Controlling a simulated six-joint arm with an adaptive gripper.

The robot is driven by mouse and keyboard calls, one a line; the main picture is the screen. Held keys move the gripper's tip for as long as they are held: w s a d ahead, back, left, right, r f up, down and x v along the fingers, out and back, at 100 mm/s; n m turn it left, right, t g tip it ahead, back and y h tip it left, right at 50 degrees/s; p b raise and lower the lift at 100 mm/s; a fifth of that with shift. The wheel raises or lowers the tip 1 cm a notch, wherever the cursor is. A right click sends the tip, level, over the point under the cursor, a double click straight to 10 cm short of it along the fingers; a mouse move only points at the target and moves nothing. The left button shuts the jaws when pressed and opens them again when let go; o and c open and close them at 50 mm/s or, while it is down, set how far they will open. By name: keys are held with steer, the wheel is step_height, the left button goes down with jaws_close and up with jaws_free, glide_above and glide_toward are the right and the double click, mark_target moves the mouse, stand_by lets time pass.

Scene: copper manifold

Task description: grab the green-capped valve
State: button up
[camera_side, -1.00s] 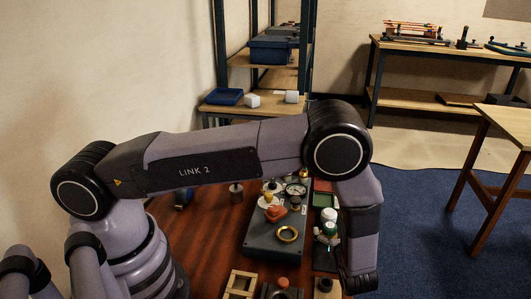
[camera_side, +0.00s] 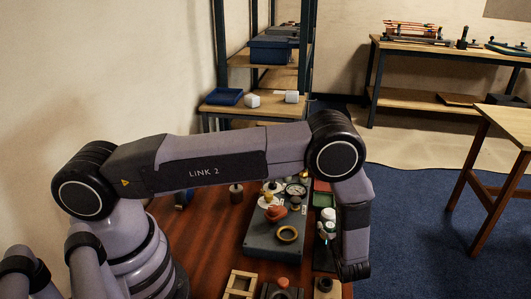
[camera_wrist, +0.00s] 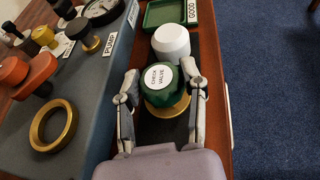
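The green-capped valve (camera_wrist: 165,84) has a round green cap with a white "CHECK VALVE" label and a brass-coloured lower part. In the wrist view it stands between the two fingers of my gripper (camera_wrist: 160,72), one on its left and one on its right. The fingers are apart, and I cannot tell if either touches the valve. In the side view the valve (camera_side: 326,229) is small and partly covered near my wrist, and the fingers are hard to make out.
A white round-topped object (camera_wrist: 171,41) stands just behind the valve. A green tray (camera_wrist: 166,13) lies beyond, by a "GOOD" label (camera_wrist: 192,11). The grey manifold block (camera_wrist: 95,115) on the left carries a brass ring (camera_wrist: 54,125) and an orange-red knob (camera_wrist: 28,75).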

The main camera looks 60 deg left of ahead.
jaws_close()
steer(key=shift+r, duration=0.1)
